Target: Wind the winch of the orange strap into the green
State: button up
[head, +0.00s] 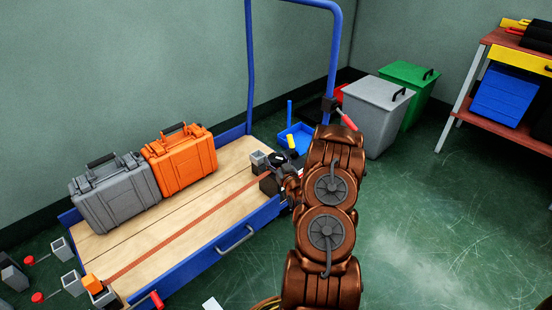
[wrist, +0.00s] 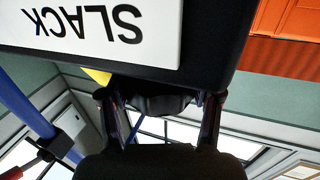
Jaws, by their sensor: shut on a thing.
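The orange strap (head: 182,231) lies along the wooden deck of a blue cart, from an orange-topped fitting (head: 92,285) at the near left to the dark winch at the far right end. My gripper (head: 281,170) is at that winch, partly hidden by my arm. In the wrist view, its two fingers (wrist: 160,110) are shut on a dark knob (wrist: 155,101) under the winch's black housing (wrist: 220,55). A white plate (wrist: 100,28) on the housing reads SLACK, upside down. A yellow sliver (wrist: 97,76) shows beside the knob. No green mark is visible on the winch.
A grey case (head: 115,195) and an orange case (head: 182,162) stand on the deck (head: 150,240) behind the strap. The cart's blue handle frame (head: 250,70) rises beyond. Grey (head: 375,120) and green (head: 410,85) bins stand behind my arm. The floor at right is clear.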

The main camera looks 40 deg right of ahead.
jog(key=shift+m+g+h, duration=0.3)
jog(key=shift+m+h, duration=0.2)
jog(key=shift+h, duration=0.2)
jog(key=o, duration=1.1)
jog(key=shift+o, duration=0.2)
jog(key=shift+s, duration=0.1)
jog(key=v, duration=1.1)
jog(key=shift+s+a, duration=0.2)
jog(key=shift+s, duration=0.15)
